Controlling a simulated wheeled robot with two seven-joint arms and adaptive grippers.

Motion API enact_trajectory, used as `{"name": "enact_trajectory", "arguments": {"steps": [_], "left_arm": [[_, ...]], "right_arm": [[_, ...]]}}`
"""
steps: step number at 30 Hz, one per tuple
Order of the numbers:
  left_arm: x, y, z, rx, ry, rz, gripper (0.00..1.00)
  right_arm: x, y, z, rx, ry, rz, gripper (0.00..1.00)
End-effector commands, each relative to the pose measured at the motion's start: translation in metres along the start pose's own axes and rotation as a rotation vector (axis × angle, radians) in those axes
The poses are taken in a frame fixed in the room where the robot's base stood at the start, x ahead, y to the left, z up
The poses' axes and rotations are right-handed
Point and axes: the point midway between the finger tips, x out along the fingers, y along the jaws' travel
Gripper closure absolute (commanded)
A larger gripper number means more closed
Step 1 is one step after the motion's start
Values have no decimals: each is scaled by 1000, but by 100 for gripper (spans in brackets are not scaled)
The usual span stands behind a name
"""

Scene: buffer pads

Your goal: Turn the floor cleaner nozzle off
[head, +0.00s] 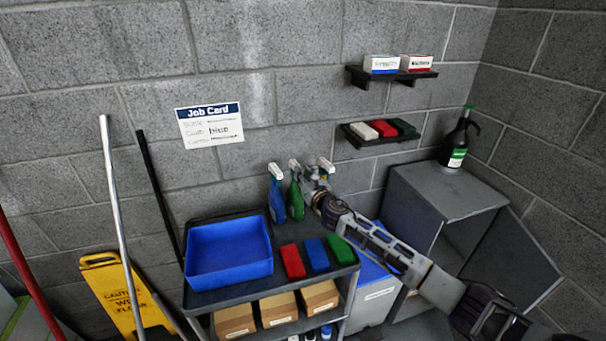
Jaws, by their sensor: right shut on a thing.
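Several spray bottles with white nozzles stand at the back of the dark cart (225,302). A blue bottle (276,198) is on the left, and a green bottle (296,201) is beside it. Another white nozzle (326,165) shows just right, its bottle mostly hidden behind my gripper. My right gripper (311,181) reaches in from the lower right and is shut at the green bottle's upper right side, by its nozzle. The contact and the nozzle setting are too small to make out. The bottle labels are unreadable. My left gripper is out of view.
A blue tray (228,279) and red, blue and green cloths (317,255) lie on the cart's top. Boxes fill its lower shelf. A grey cabinet (455,190) bears a dark bottle (457,140). Wall shelves, a job card (210,125), poles and a yellow sign (115,290) surround it.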

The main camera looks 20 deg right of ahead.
Motion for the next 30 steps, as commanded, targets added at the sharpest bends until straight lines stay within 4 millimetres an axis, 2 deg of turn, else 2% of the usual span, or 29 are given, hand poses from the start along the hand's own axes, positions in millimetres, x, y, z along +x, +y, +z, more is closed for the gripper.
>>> {"name": "enact_trajectory", "arguments": {"steps": [9,19,20,23,30], "left_arm": [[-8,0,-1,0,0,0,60],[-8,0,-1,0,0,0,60],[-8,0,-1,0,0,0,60],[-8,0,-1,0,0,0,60],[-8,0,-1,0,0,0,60]], "right_arm": [[0,0,0,-114,2,-1,88],[0,-1,0,-132,1,-1,87],[0,-1,0,-132,1,-1,76],[0,0,0,-131,0,-1,63],[0,0,0,-130,0,0,62]]}}
